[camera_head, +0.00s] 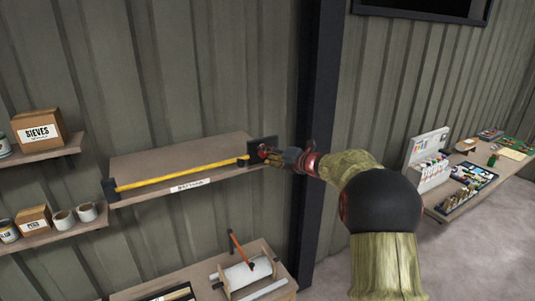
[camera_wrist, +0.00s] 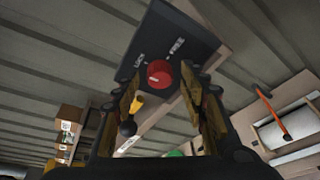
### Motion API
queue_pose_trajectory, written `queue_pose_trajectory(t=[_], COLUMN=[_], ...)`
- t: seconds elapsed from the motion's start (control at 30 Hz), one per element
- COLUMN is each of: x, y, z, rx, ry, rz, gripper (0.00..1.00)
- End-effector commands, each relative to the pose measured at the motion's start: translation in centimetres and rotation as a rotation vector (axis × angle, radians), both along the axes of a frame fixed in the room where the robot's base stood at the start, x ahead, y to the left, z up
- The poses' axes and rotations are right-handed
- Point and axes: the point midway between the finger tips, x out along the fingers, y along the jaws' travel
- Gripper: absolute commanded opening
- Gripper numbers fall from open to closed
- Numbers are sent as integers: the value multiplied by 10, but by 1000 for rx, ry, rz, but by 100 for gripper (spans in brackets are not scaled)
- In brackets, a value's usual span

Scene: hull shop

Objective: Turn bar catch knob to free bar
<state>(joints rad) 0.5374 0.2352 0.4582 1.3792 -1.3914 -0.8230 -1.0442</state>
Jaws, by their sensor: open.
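The catch is a black plate (camera_wrist: 175,42) at the right end of the shelf, lettered LOCK and FREE. It also shows in the head view (camera_head: 262,142). A round red knob (camera_wrist: 159,73) sits on it with a small pale mark; I cannot tell which word it points to. The yellow bar (camera_head: 180,175) runs along the shelf's front edge to the plate; in the wrist view its yellow end (camera_wrist: 137,103) has a black ball. My gripper (camera_wrist: 170,92) is open, its fingers either side of and short of the knob. It also shows in the head view (camera_head: 272,158).
The shelf (camera_head: 150,158) behind the bar looks bare. A dark post (camera_head: 318,110) stands just right of the catch. Side shelves hold boxes and tins; a bench (camera_head: 465,190) stands at right.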

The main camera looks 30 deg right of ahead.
Motion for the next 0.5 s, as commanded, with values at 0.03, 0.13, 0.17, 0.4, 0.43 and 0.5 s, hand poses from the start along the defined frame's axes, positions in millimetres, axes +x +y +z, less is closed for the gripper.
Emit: queue_pose_trajectory(t=[0.03, 0.13, 0.17, 0.4, 0.43, 0.5], x=[2, 2, 2, 2, 2, 2], y=[1, 1, 1, 1, 1, 1], z=[0, -1, -1, -1, -1, -1], rx=[0, 0, 1, 1, 1, 1], ry=[1, 1, 1, 1, 1, 1], rz=[1, -1, -1, -1, -1, -1], gripper=[43, 43, 43, 36, 34, 30])
